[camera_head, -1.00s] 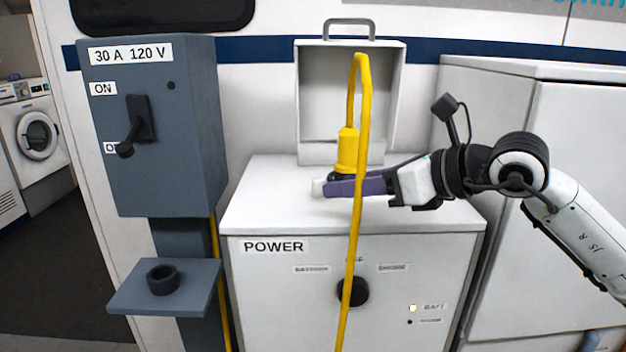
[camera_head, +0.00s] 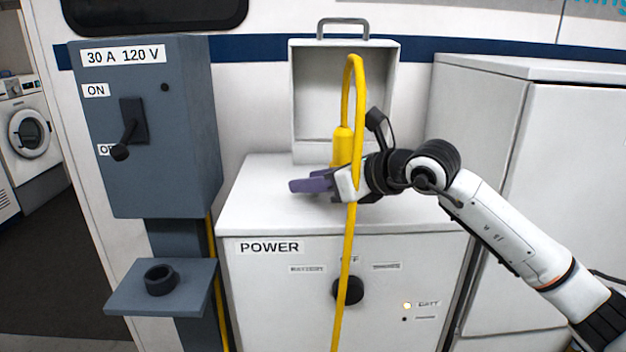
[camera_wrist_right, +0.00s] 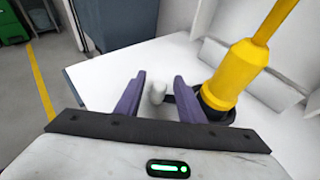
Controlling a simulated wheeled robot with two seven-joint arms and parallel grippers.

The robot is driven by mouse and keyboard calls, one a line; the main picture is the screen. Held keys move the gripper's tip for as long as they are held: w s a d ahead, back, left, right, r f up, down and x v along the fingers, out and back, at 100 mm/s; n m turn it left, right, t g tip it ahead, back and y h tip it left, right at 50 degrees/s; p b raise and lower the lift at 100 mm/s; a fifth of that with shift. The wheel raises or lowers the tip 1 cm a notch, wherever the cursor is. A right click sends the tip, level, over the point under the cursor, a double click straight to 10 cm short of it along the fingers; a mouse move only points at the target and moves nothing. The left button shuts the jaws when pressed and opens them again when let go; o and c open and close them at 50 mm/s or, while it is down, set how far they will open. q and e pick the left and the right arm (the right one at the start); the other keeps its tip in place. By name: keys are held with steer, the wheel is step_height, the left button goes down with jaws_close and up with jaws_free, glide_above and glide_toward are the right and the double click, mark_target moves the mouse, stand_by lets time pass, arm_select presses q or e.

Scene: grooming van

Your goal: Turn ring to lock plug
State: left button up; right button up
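The yellow plug (camera_head: 342,147) stands upright on the white power cabinet top, with its yellow cord looping up and down in front. In the right wrist view the plug (camera_wrist_right: 236,75) is to the right of my fingers, with a dark ring (camera_wrist_right: 215,108) around its base. A short whitish knob (camera_wrist_right: 157,93) beside the ring shows between my fingers; a dark arm seems to join it to the ring. My right gripper (camera_head: 308,186) is low at the plug's base, its purple fingers (camera_wrist_right: 159,80) open on either side of the knob. Contact cannot be told. My left gripper is out of view.
The cord (camera_head: 349,230) hangs in front of my right gripper and the POWER cabinet (camera_head: 265,285) with its black dial (camera_head: 347,290). An open lidded box (camera_head: 340,95) stands behind. A grey switch box (camera_head: 150,180) and shelf (camera_head: 130,300) are at left.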

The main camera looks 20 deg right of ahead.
jaws_close()
steer(key=shift+s+d+n+g+y, duration=0.35)
steer(key=shift+s+n+g+y, duration=0.1)
steer(key=shift+n+y, duration=0.2)
steer(key=shift+s+d+n+g+y, duration=0.35)
steer(key=shift+s+n+g+y, duration=0.1)
steer(key=shift+n+y, duration=0.2)
steer(key=shift+s+d+n+g+y, duration=0.45)
steer(key=shift+n+g+y, duration=0.15)
steer(key=shift+n+g, duration=0.2)
steer(key=shift+s+d+n+g+y, duration=0.3)
steer(key=shift+d+n+g+y, duration=0.15)
steer(key=shift+n+g+y, duration=0.35)
jaws_free()
